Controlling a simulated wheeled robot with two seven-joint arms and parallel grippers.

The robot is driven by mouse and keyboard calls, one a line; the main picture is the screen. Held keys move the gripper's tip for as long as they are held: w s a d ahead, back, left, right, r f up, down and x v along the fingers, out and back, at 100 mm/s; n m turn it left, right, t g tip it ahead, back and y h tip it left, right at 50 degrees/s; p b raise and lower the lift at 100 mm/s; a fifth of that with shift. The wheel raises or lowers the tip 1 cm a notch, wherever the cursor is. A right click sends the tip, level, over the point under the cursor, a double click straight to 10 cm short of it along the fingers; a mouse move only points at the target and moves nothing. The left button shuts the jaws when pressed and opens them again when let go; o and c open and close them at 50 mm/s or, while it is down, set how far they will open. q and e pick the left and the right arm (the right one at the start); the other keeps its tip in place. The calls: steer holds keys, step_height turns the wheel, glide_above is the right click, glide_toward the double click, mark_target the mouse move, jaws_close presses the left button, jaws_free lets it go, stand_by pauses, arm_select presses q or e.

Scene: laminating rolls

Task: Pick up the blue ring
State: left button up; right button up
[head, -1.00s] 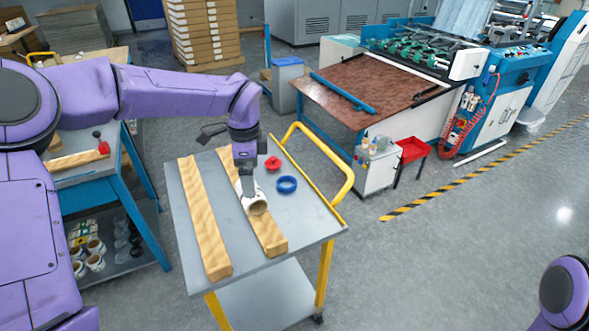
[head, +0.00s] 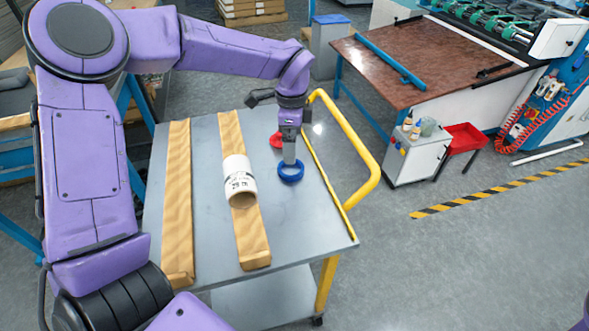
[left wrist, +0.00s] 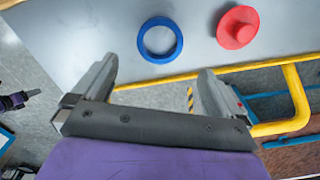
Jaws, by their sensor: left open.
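The blue ring (head: 291,171) lies flat on the grey top of the cart, near the yellow handle side. My left gripper (head: 290,158) is over the ring in the head view, pointing down. In the left wrist view the blue ring (left wrist: 160,40) lies ahead of the open, empty jaws (left wrist: 156,85), apart from both fingers and roughly centred between them. The height of the fingertips above the cart is hard to tell. My right gripper is not in view.
A red knobbed disc (left wrist: 237,27) sits close beside the ring. A white labelled roll (head: 239,180) rests on one of two wooden rails (head: 253,237) (head: 178,205). The yellow handle (head: 352,145) rises at the cart's right edge.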

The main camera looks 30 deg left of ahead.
mark_target(291, 172)
arm_select(q)
step_height(291, 172, down, 9)
steer(key=shift+s+a+r+p, duration=0.1)
steer(key=shift+a+r+p, duration=0.1)
steer(key=shift+p, duration=0.4)
steer(key=shift+r, duration=0.1)
steer(key=c, duration=1.1)
